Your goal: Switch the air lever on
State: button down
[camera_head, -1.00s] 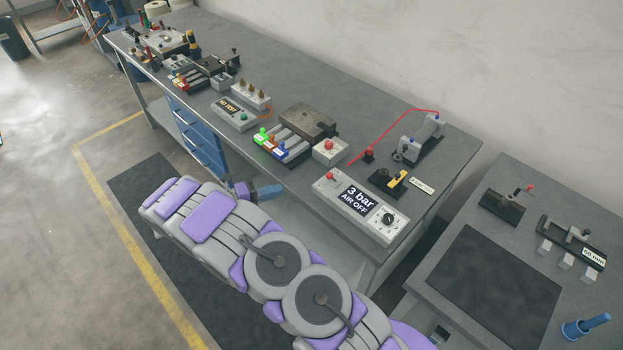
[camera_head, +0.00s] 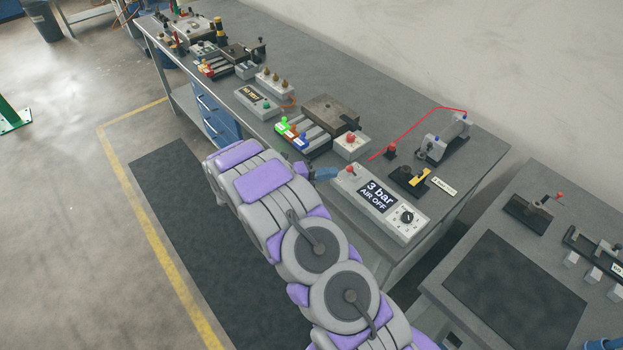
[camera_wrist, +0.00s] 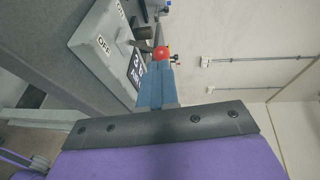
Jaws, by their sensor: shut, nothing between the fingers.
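The air control box (camera_head: 401,230) is a pale grey box at the front edge of the bench. Its dark display (camera_head: 376,196) reads "3 bar AIR OFF". The air lever's red ball knob (camera_head: 351,169) stands at the box's left end. In the wrist view the red knob (camera_wrist: 160,53) appears right at my fingertips, beside the box (camera_wrist: 92,38) marked ON and OFF. My blue gripper (camera_head: 332,173) is shut and empty, just left of the knob. The wrist view shows its fingers (camera_wrist: 155,70) pointing at the knob. I cannot tell whether they touch it.
A grey box with a red button (camera_head: 351,146) and a block with coloured tabs (camera_head: 303,136) sit left of the control box. A black and yellow fixture (camera_head: 411,179) stands behind. A second table (camera_head: 520,280) is at right.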

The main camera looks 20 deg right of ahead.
aim_at(352, 172)
jog(key=shift+d+f+b, duration=0.15)
jog(key=shift+d+b, duration=0.15)
jog(key=shift+d, duration=1.05)
jog(key=shift+r+p, duration=0.25)
jog(key=shift+p, duration=0.4)
jog(key=shift+d+r+p, duration=0.1)
jog(key=shift+r+p, duration=0.05)
jog(key=shift+p, duration=0.3)
jog(key=shift+w+y, duration=0.1)
jog(key=shift+y, duration=0.2)
